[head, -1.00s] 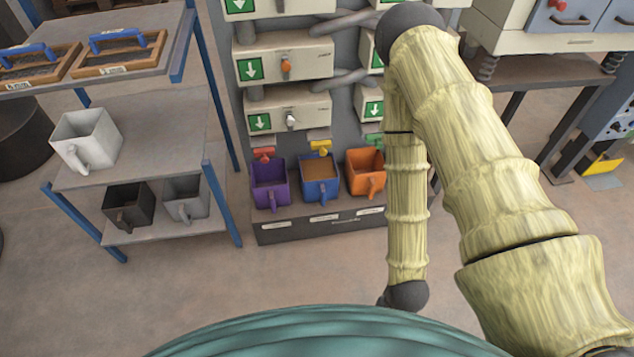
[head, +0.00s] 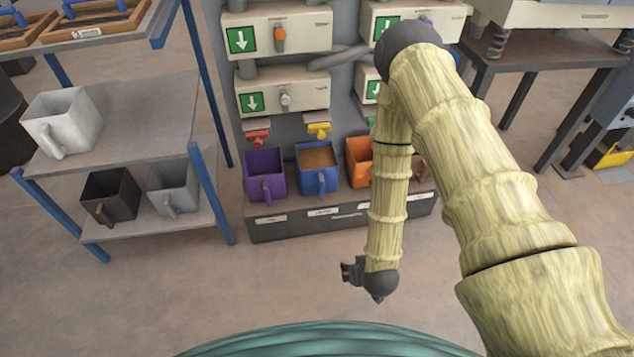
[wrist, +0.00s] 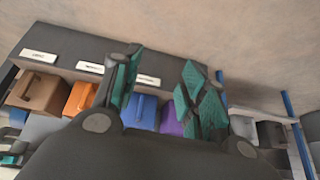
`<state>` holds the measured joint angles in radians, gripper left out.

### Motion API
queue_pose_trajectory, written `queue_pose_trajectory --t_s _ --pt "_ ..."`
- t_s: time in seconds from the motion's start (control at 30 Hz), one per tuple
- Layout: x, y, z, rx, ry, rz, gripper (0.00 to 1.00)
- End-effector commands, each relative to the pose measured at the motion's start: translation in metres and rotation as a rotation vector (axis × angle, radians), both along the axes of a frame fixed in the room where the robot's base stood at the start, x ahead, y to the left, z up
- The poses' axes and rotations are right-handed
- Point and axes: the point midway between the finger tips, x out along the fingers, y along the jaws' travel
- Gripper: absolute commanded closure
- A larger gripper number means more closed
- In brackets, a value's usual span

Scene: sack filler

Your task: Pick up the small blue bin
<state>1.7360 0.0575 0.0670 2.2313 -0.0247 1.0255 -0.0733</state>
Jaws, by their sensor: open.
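The small blue bin (head: 317,172) stands on a low dark plinth between a purple bin and an orange bin. It is filled with brown material and has a blue handle on its front. A yellow tap sits above it. My gripper (head: 356,272) is in front of the plinth, apart from the bins, low and to the right of the blue bin in the head view. In the wrist view its two green-padded fingers (wrist: 164,95) are spread and empty, with the blue bin (wrist: 141,110) showing between them, farther off.
The purple bin (head: 264,177) and orange bin (head: 358,165) stand close on either side. A shelf (head: 100,182) with a white bin (head: 63,122), a dark bin (head: 111,198) and a grey bin (head: 173,190) is at left. The floor (head: 210,285) before the plinth is clear.

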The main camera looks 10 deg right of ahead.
Motion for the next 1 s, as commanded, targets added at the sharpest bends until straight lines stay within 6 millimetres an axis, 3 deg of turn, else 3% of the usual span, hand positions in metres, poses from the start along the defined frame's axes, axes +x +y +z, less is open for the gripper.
queue_pose_trajectory --t_s 0.03,0.4,1.0 --pt "0.014 0.002 -0.021 0.002 -0.037 0.002 0.57" --pt "0.113 0.017 -0.075 0.010 -0.326 0.008 0.57" --pt "0.246 0.032 -0.127 0.000 -0.791 -0.018 0.57"
